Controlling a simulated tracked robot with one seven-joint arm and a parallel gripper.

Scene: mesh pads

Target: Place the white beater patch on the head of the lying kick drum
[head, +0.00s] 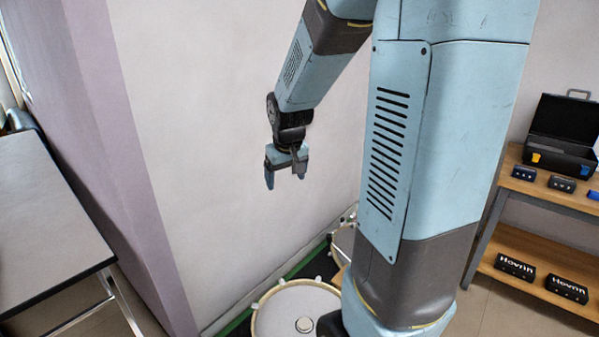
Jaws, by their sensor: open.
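A round drum (273,314) with a pale head and wooden rim lies face up at the bottom centre, cut off by the frame edge and partly hidden by my arm. It looks like the kick drum. A small round white disc with a dark edge (304,325) lies on its head; it could be the beater patch, but I cannot tell for sure. My gripper (286,176) points down, open with nothing between its fingers. It hangs in front of the wall, apart from and above the drum in the picture.
Another drum (342,238) shows behind, mostly hidden by my arm. A dark mat with a green edge (304,266) lies along the wall. A grey table (45,220) stands left. A wooden shelf (542,195) at right holds an open black toolbox (563,135) and small boxes.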

